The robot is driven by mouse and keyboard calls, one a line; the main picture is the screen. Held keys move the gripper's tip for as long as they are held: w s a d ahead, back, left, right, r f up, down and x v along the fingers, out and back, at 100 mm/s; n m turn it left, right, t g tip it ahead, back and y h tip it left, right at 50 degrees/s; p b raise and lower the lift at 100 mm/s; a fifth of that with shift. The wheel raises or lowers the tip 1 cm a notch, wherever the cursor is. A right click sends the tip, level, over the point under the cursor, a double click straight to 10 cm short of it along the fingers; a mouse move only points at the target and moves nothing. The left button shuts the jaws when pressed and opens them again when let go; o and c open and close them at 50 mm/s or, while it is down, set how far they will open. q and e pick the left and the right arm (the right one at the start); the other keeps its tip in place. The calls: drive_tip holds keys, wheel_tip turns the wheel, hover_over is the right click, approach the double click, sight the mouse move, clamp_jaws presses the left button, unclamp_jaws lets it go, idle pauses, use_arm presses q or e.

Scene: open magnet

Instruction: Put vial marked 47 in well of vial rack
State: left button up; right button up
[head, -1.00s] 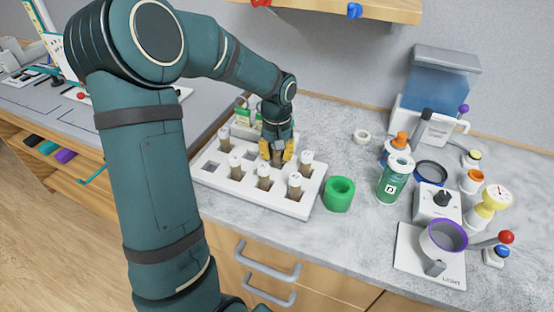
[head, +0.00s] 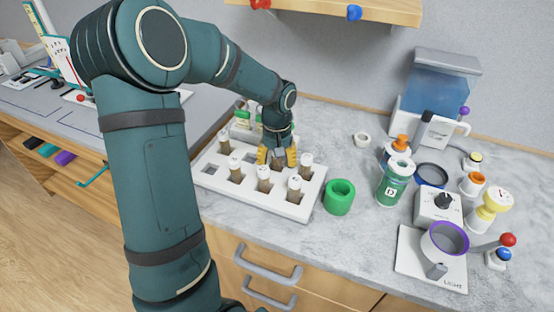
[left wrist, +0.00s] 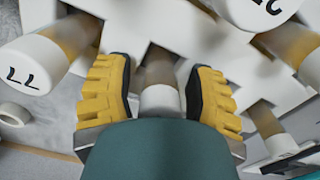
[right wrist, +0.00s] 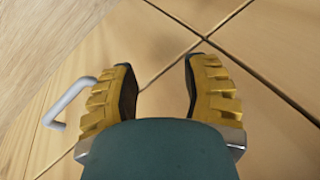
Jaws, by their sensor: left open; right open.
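The white vial rack (head: 222,187) stands on the counter with several white-capped vials in its wells. My left gripper (head: 277,158) is over the back of the rack, open, with yellow fingers either side of a vial. In the left wrist view, my left gripper (left wrist: 160,95) has gaps on both sides of this vial (left wrist: 160,98), which stands in a well; its number is hidden. A vial marked 77 (left wrist: 35,65) is at left; another vial (left wrist: 258,10) has a partly cut-off number. No 47 is readable. My right gripper (right wrist: 160,90) is open and empty.
A green ring-shaped holder (head: 339,197) stands just right of the rack. A green bottle (head: 394,182) and a grey device with a black knob (head: 438,203) are further right. Wooden drawers with a grey handle (right wrist: 70,100) lie before my right gripper.

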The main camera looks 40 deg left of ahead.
use_arm(q)
wheel_tip(320, 180, up, 7)
drive_tip(key=shift+r+p, duration=0.15)
drive_tip(key=shift+p, duration=0.65)
